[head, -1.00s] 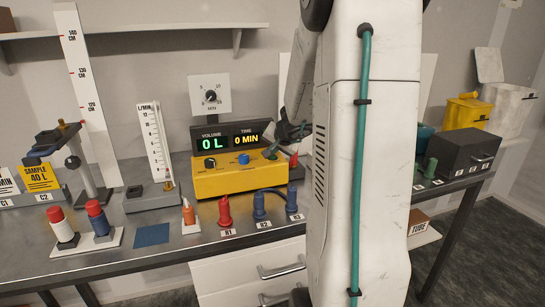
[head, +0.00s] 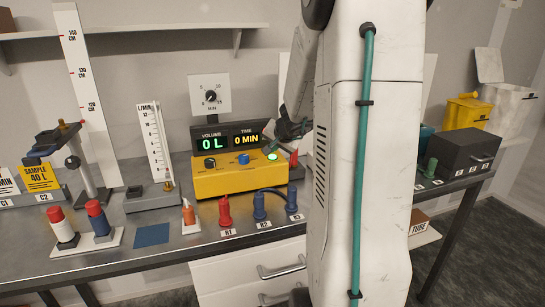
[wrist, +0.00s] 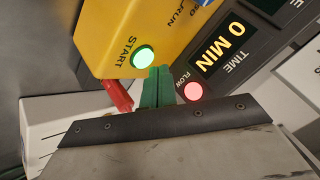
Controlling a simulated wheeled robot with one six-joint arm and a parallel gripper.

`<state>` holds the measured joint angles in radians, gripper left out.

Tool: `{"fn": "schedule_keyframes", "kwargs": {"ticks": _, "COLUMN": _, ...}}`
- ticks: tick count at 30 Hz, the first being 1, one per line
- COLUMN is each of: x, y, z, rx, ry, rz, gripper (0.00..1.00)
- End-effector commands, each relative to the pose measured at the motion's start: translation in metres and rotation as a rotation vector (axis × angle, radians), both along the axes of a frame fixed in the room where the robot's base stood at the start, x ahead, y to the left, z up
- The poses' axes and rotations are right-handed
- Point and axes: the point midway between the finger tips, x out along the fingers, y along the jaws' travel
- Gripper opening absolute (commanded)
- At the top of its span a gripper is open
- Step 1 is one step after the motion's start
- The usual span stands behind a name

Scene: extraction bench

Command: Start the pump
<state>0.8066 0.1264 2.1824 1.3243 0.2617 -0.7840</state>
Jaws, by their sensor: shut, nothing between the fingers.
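The yellow pump (head: 235,183) stands on the bench with a black knob and a blue knob on its top. Its START button (head: 273,156) glows green at the right end; in the wrist view the lit button (wrist: 143,57) sits beside the START label. The display (head: 228,138) behind it reads 0 L and 0 MIN. My gripper (wrist: 158,72) is shut and empty, its green fingertips just beside the START button; I cannot tell if they touch it. A red FLOW light (wrist: 193,91) glows on the display's edge.
Red fitting R1 (head: 225,211) and blue fittings R2 (head: 260,207) and R3 (head: 292,201) stand in front of the pump. A flow meter (head: 155,146) stands to the left. A dark box (head: 468,153) is at right. My arm hides part of the bench.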

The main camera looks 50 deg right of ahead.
Motion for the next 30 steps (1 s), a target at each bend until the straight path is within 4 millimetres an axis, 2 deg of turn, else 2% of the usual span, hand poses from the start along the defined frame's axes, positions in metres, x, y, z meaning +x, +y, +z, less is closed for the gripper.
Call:
{"fn": "schedule_keyframes", "kwargs": {"ticks": 13, "x": 0.000, "y": 0.000, "z": 0.005, "rx": -0.001, "ry": 0.000, "rz": 0.000, "gripper": 0.00}}
{"fn": "schedule_keyframes", "kwargs": {"ticks": 24, "x": 0.000, "y": 0.000, "z": 0.041, "rx": -0.004, "ry": -0.003, "rz": 0.002, "gripper": 0.00}}
{"fn": "schedule_keyframes", "kwargs": {"ticks": 30, "x": 0.000, "y": 0.000, "z": 0.052, "rx": -0.001, "ry": 0.000, "rz": 0.000, "gripper": 0.00}}
